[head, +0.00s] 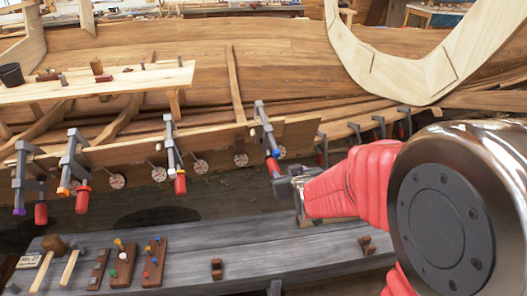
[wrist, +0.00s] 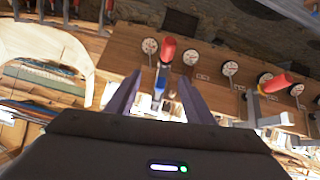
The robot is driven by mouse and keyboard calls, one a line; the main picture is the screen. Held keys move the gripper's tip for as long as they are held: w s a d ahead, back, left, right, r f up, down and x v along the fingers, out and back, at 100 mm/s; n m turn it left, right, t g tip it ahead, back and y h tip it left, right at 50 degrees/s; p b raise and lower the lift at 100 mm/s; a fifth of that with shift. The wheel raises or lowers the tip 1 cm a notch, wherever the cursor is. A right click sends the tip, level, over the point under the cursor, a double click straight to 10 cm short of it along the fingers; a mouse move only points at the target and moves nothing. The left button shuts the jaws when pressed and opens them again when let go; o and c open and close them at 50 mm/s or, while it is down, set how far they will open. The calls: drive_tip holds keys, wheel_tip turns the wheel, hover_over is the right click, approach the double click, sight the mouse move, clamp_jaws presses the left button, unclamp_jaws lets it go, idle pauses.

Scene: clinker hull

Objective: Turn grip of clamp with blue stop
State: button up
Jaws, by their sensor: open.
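The clamp with the blue stop (head: 262,125) hangs on the plank edge in the middle of the head view, its bar slanting down to a red grip (head: 273,167). In the wrist view the blue stop (wrist: 159,85) and the red grip (wrist: 168,50) show between and beyond my fingers. My gripper (head: 283,182) is open and close to the red grip, at its lower right in the head view. In the wrist view its two dark fingers (wrist: 160,80) stand apart on either side of the clamp's lower end. I cannot tell whether they touch it.
Other clamps with red grips hang left, with white (head: 171,171), orange (head: 63,191) and purple (head: 19,211) stops. More clamps (head: 379,126) stand right. A grey bench (head: 190,270) below holds mallets (head: 55,245) and peg blocks (head: 122,264). A pale curved frame (head: 400,85) rises at right.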

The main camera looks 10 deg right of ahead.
drive_tip(key=w+f+t, duration=0.2)
drive_tip(key=f+t, duration=0.1)
drive_tip(key=f, duration=0.3)
drive_tip(key=w+f+n+t+y, duration=0.1)
drive_tip(key=w+f+t, duration=0.1)
drive_tip(key=f, duration=0.4)
drive_tip(key=shift+a+n+t, duration=0.3)
drive_tip(key=shift+t, duration=0.1)
drive_tip(key=shift+w, duration=0.1)
